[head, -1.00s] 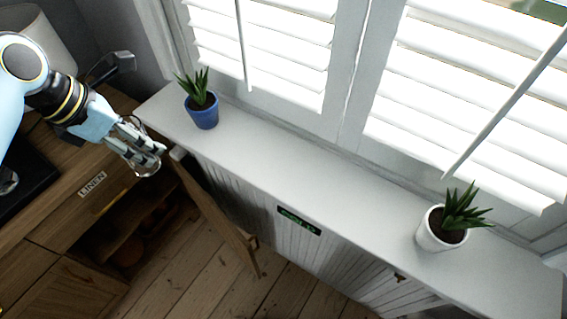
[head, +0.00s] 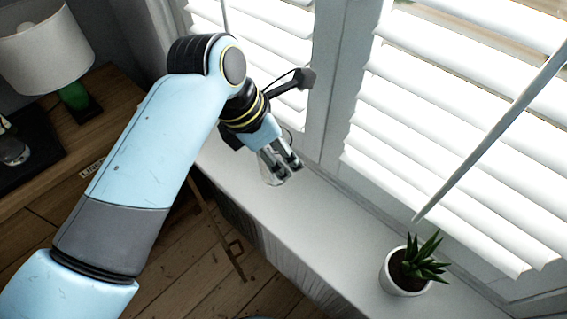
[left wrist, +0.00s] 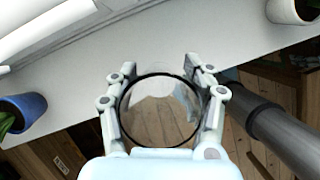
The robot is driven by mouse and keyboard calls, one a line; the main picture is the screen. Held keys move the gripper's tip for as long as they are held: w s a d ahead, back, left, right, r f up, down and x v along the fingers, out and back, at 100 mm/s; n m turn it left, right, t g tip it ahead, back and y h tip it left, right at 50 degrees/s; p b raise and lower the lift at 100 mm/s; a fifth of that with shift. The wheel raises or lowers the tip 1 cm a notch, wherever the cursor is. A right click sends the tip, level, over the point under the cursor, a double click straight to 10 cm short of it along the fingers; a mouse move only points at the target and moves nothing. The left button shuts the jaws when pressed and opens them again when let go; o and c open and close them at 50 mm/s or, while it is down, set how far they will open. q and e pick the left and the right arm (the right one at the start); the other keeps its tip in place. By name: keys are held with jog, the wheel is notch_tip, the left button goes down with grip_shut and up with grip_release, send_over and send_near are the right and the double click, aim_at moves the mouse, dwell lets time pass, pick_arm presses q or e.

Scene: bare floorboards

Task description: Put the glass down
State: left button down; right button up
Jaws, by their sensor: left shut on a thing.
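My left gripper (head: 284,167) is shut on a clear glass (head: 271,176) over the white windowsill (head: 300,215). I cannot tell whether the glass touches the sill. In the left wrist view, the glass (left wrist: 160,112) shows as a dark round rim between the two fingers of the left gripper (left wrist: 160,76), with the sill (left wrist: 205,52) beyond it and floorboards seen through it. My right gripper is not in view.
A white-potted plant (head: 402,276) stands farther right on the sill. A blue pot (left wrist: 22,113) shows at the left of the left wrist view. A lamp (head: 48,45) stands on the wooden desk (head: 130,92). Window shutters (head: 440,120) rise behind the sill. The sill between gripper and white pot is clear.

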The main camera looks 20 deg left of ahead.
pick_arm(q)
jog(key=shift+w+a+f, duration=1.2)
jog(key=shift+a+f, duration=0.25)
jog(key=shift+f, duration=0.3)
jog(key=shift+w+a+f, duration=1.15)
jog(key=shift+a+f, duration=0.35)
jog(key=shift+f, duration=0.3)
jog(key=shift+w+a+f, duration=1.2)
jog(key=shift+a+f, duration=0.25)
jog(key=shift+f, duration=0.3)
jog(key=shift+f, duration=0.1)
jog(key=c, duration=0.5)
grip_release()
jog(key=shift+s, duration=0.1)
